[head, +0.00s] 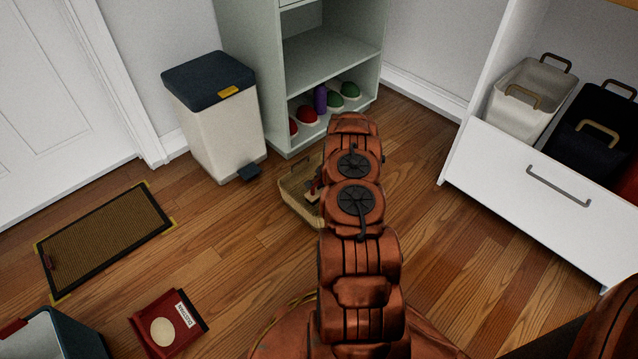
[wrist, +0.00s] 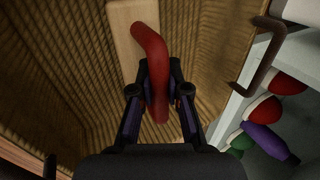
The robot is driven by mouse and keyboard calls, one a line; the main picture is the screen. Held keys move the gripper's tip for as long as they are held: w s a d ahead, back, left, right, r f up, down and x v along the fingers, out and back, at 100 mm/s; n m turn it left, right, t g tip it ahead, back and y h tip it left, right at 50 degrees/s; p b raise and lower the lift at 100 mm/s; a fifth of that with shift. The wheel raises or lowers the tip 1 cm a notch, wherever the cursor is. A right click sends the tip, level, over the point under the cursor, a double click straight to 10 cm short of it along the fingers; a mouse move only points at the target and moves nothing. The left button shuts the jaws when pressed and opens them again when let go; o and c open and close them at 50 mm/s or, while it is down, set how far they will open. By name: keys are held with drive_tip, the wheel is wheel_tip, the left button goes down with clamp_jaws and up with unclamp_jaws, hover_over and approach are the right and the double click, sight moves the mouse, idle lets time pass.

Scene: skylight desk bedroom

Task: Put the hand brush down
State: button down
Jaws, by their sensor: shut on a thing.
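The hand brush shows in the wrist view as a curved red handle (wrist: 153,62) with a pale wooden part (wrist: 121,18) beyond it; I cannot tell how the two join. My gripper (wrist: 159,92) is shut on the red handle, with one finger on each side. The brush is over or inside a woven basket (wrist: 62,70), whose ribbed walls surround it. In the head view the basket (head: 292,197) stands on the floor, partly hidden by my arm, with a bit of red showing in it. Whether the brush touches the basket's bottom is hidden.
Behind the basket is a pale shelf unit (head: 325,68) with red, green and purple items low down. A bin (head: 216,122) stands to its left. A mat (head: 105,238) and a red box (head: 168,322) lie at left. A white drawer (head: 535,190) stands open at right.

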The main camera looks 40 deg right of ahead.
drive_tip(key=c, duration=1.2)
unclamp_jaws()
drive_tip(key=shift+o, duration=0.2)
